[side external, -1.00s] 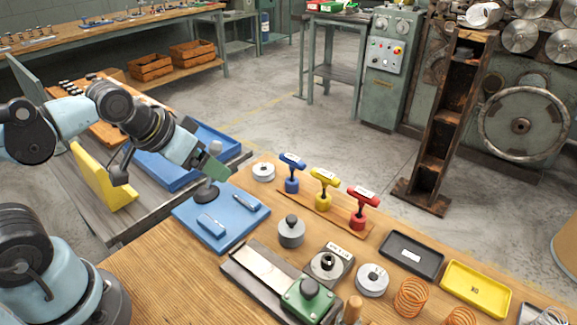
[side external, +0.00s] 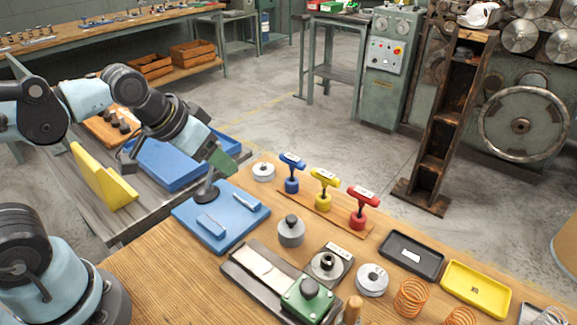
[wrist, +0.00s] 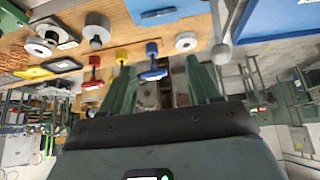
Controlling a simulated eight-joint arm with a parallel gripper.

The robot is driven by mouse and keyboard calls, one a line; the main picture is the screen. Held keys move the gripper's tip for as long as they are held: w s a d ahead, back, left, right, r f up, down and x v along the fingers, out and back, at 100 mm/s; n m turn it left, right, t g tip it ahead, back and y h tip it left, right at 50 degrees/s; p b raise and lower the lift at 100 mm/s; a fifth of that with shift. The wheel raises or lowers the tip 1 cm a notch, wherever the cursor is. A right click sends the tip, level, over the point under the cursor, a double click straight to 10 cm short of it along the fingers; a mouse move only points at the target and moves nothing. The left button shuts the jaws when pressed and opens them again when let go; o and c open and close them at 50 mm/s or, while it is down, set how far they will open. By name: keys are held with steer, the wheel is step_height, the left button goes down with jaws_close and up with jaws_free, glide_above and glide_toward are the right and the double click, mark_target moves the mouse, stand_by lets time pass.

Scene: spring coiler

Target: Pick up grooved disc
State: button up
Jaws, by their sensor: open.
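Two pale grey round discs lie on the wooden bench, and I cannot tell for sure which one is the grooved disc. One disc (side external: 263,172) sits at the back edge, left of the blue T-handle; it also shows in the wrist view (wrist: 186,41). The other disc (side external: 372,281) lies further forward, right of a square fixture, and shows at the upper left of the wrist view (wrist: 40,48). My gripper (side external: 222,161) is open and empty, above the bench and left of the back disc, touching neither. Its two green fingers (wrist: 161,68) stand apart.
A blue mat (side external: 188,218) with a small stand lies below my gripper. Blue (side external: 292,163), yellow (side external: 326,180) and red (side external: 363,197) T-handles stand right of the back disc. A knobbed grey cylinder (side external: 291,234), black tray (side external: 395,264) and yellow tray (side external: 476,297) are further forward.

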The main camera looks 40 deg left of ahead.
steer(key=w+d+r+m+g, duration=0.1)
steer(key=w+d+r+g, duration=0.1)
steer(key=w+d+r, duration=0.3)
steer(key=m+g, duration=0.3)
steer(key=g, duration=0.2)
glide_above(375, 272)
step_height(375, 272, down, 8)
steer(key=f, duration=0.7)
steer(key=s+f, duration=0.1)
steer(key=f, duration=0.3)
steer(key=shift+f, duration=0.3)
steer(key=shift+c, duration=0.2)
steer(key=c, duration=0.9)
